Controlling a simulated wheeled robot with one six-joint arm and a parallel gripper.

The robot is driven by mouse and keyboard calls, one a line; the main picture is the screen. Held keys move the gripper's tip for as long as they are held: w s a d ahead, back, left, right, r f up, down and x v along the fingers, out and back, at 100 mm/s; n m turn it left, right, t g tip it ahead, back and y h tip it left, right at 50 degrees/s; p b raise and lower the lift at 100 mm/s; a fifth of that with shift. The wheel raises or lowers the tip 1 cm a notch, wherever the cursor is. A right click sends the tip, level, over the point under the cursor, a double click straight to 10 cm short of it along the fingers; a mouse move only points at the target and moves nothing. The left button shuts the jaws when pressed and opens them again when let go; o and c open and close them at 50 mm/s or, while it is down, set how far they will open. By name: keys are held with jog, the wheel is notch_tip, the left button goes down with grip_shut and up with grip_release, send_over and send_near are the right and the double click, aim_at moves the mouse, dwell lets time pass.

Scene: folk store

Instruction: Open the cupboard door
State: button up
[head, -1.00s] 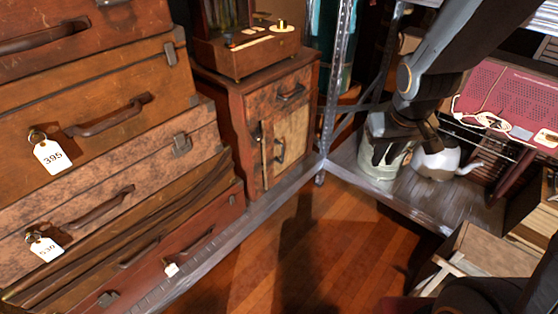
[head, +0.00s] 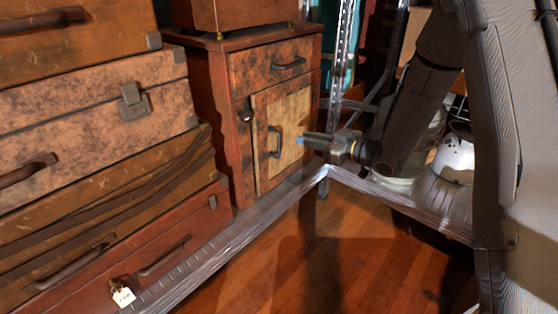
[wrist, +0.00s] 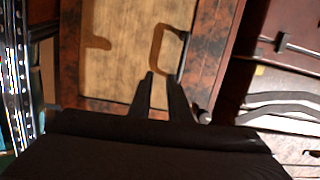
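The wooden cupboard (head: 228,120) stands at the back, with a drawer (head: 285,66) above a pale-panelled door (head: 297,112). The door looks shut or nearly so; a small gap cannot be judged. Its dark U-shaped handle (head: 277,143) is upright near the door's left edge. My gripper (head: 304,140) is in front of the door, just right of the handle, fingers pointing at it. In the wrist view the handle (wrist: 185,52) is beyond and slightly right of my fingertips (wrist: 159,74). The fingers are parallel with a narrow gap, and nothing shows held between them.
Stacked suitcases (head: 95,115) stand close at the left of the cupboard. A metal shelf upright (head: 341,60) and low shelf edge (head: 400,205) are at the right, with a white kettle (head: 455,155) behind my arm. The wooden floor (head: 330,255) in front is clear.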

aim_at(279, 155)
jog(key=shift+w+a+f+n+g+y+b, duration=0.3)
jog(key=shift+a+f+y+b, duration=0.55)
jog(key=shift+a, duration=0.7)
jog(key=shift+w+a+f+n+g+y+b, duration=0.25)
jog(key=shift+w+a+f+y+b, duration=0.15)
jog(key=shift+a+b, duration=0.95)
jog(key=shift+w+a+f+n+g+y+b, duration=0.3)
jog(key=shift+a+f+y+b, duration=0.35)
jog(key=shift+a, duration=1.05)
grip_shut()
